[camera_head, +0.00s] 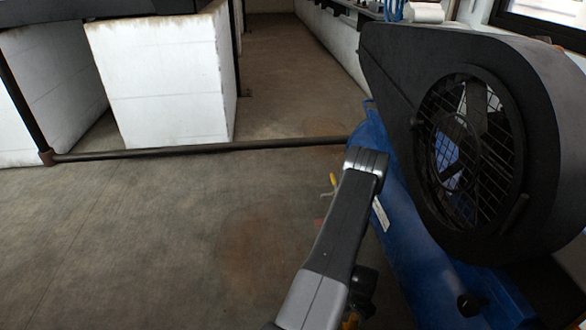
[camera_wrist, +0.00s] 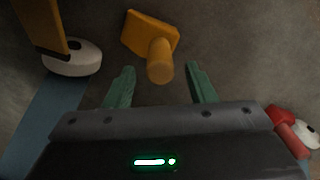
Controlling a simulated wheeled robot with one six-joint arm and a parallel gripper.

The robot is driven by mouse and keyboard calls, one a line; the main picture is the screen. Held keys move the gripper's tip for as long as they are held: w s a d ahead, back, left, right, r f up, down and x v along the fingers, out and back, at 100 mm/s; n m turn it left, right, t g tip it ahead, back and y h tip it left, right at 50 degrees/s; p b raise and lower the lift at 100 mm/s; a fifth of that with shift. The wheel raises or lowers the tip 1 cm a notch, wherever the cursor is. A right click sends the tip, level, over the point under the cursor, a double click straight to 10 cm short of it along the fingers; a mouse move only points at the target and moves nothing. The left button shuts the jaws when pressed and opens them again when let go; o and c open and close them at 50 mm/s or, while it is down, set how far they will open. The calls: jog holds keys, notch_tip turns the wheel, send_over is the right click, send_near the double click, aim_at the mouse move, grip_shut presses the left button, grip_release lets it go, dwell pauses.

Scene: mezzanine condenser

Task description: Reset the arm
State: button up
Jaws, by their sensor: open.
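My gripper (camera_wrist: 160,88) shows in the wrist view with its two green fingers apart and nothing between them. A yellow-orange piece with a rounded stem and a flat plate (camera_wrist: 152,35) lies just beyond the fingertips, apart from them as far as I can see. In the head view my grey and black arm reaches up from the bottom beside a blue tank (camera_head: 415,235). The gripper itself is hidden in the head view.
A black fan housing with a wire grille (camera_head: 470,140) sits above the tank at right. A dark pipe (camera_head: 200,149) runs low across the floor near white blocks (camera_head: 165,80). The wrist view shows a white round part (camera_wrist: 73,58) and a red part (camera_wrist: 290,132). The left floor is clear.

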aim_at(355, 316)
notch_tip(355, 316, down, 7)
jog(key=b, duration=0.2)
jog(key=shift+b, duration=0.3)
notch_tip(355, 316, up, 3)
jog(key=shift+f+p, duration=0.1)
jog(key=shift+p, duration=0.75)
jog(key=shift+r, duration=0.45)
jog(key=shift+f, duration=0.15)
